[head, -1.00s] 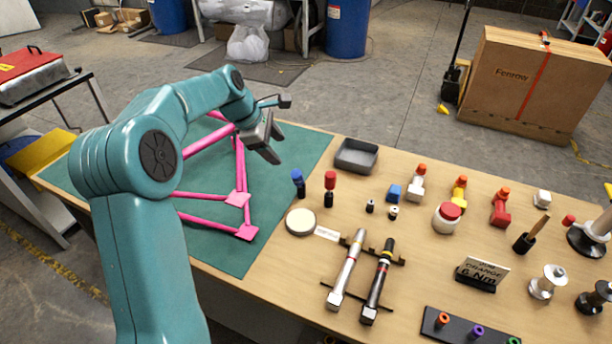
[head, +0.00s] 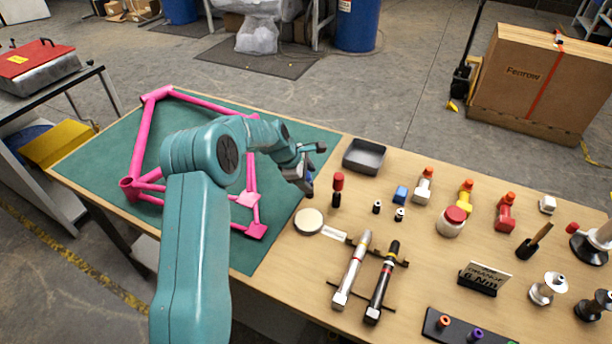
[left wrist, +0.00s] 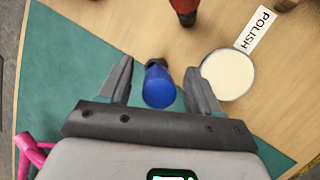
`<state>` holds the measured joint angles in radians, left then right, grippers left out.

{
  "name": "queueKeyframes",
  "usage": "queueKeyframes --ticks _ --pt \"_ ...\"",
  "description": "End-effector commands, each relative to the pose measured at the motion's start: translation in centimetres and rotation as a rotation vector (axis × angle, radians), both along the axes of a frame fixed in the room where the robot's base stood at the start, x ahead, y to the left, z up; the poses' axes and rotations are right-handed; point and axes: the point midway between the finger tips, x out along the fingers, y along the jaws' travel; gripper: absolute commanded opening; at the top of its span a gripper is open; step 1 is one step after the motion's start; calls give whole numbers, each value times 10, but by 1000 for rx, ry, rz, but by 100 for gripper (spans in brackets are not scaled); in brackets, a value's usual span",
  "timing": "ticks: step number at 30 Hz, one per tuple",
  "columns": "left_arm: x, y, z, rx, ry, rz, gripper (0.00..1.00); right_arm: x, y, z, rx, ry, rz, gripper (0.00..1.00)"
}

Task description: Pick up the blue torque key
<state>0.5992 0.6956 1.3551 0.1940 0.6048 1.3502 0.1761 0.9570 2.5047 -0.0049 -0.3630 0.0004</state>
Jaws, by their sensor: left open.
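The blue torque key (left wrist: 160,88) stands upright near the edge of the green mat, seen from above in the left wrist view with its blue top towards me. My left gripper (left wrist: 159,76) is open, with one finger on each side of the key and a gap to each. In the head view my left gripper (head: 303,182) is over the key's place and hides most of it. My right gripper is in neither view.
A red-topped key (head: 338,182) stands just right of the gripper. A round polish tin (head: 309,221) lies close in front. A grey tray (head: 364,156) is behind. The pink frame (head: 140,150) lies on the green mat (head: 290,150) to the left.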

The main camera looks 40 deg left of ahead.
Motion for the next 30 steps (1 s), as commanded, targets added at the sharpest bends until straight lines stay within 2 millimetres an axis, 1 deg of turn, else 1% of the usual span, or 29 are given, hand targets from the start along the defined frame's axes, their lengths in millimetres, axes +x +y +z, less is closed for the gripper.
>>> queueKeyframes --ticks 3,8,9,11,12,13,14,15,23,26,30 --pt "3 -1 -4 1 -1 -1 63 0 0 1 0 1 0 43" --pt "3 -1 -4 0 -1 0 63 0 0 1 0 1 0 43" --pt "3 -1 -4 0 -1 0 50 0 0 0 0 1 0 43" --pt "3 -1 -4 0 -1 0 31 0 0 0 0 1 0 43" --pt "3 -1 -4 0 -1 0 18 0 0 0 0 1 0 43" --pt "2 -1 -4 0 -1 0 8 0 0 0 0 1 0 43" --pt "2 -1 -4 0 0 0 5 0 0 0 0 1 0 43" --pt "2 -1 -4 0 -1 0 0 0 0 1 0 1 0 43" --pt "2 0 -2 1 0 1 0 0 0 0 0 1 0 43" --pt "2 0 4 1 -2 1 0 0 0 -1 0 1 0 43" --pt "3 1 24 4 -6 2 0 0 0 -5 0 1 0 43"
